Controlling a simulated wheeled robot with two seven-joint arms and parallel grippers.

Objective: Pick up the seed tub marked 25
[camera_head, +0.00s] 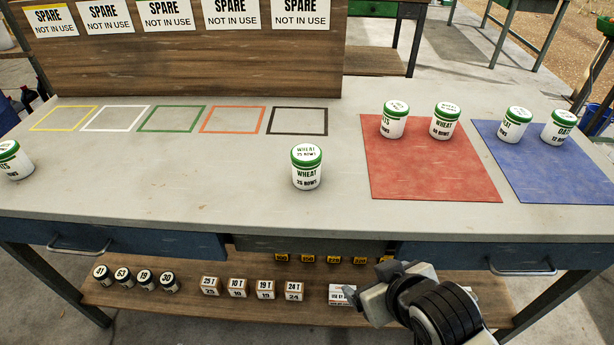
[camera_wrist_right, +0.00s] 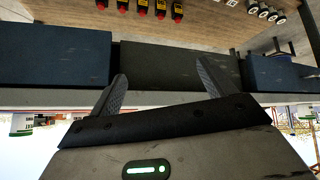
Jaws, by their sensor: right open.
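The seed tub marked 25 (camera_head: 307,168) is white with a green lid and reads "WHEAT 25 ROWS". It stands upright and alone on the grey bench top (camera_head: 250,205), left of the red mat. My right gripper (camera_head: 392,272) is low in front of the bench's front edge, to the right of the tub and apart from it. In the right wrist view its two fingers (camera_wrist_right: 162,85) are spread with nothing between them. The tub does not show in that view. My left gripper is not in view.
Two tubs stand on the red mat (camera_head: 430,180) and two on the blue mat (camera_head: 560,180). Another tub (camera_head: 14,161) is at the left edge. Coloured outlines (camera_head: 172,118) lie empty at the back. Small jars and blocks fill the lower shelf (camera_head: 200,305). Bench around the tub is clear.

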